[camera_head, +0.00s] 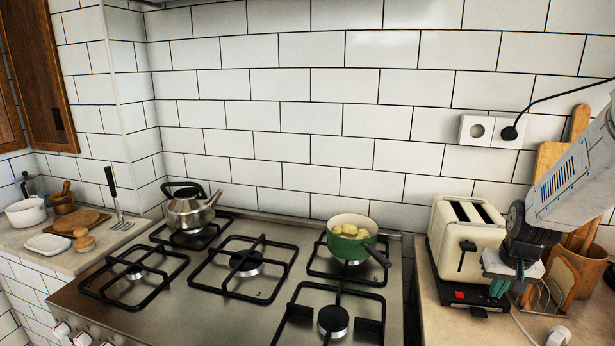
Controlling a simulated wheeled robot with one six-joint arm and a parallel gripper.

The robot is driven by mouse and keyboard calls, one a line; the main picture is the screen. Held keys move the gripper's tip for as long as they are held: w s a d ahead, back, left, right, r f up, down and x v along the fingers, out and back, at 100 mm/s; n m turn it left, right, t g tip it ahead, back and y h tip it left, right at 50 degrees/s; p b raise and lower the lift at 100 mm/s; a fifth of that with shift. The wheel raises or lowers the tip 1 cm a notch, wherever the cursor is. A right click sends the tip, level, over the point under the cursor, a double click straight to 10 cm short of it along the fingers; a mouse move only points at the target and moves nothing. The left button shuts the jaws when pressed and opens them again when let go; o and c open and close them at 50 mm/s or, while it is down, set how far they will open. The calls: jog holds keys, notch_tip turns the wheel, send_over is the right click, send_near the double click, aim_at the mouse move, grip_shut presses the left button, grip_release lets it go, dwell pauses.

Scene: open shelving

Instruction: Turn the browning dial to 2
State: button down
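A cream two-slot toaster (448,222) stands on the right counter, with a black lever (467,254) on its front and a black base with a small red spot (459,294) low at the front. I cannot make out the browning dial; part of the toaster's right side is hidden behind my gripper. My gripper (511,288) points down just right of the toaster's front. Its fingers are small and partly dark here, so I cannot tell whether they are apart or hold anything, nor whether they touch the toaster.
Wooden boards (550,157) and a wooden container (588,268) stand behind and right of my gripper. A wire rack (545,298) and a white cord lie close by. Left of the toaster is a gas hob (215,305) with a green pot (352,246) and a kettle (190,213).

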jog(key=shift+s, duration=0.15)
jog(key=shift+s, duration=0.25)
jog(key=w+v, duration=0.1)
jog(key=v, duration=0.5)
jog(key=shift+w+d, duration=0.15)
jog(key=shift+d, duration=0.05)
jog(key=shift+r, duration=0.15)
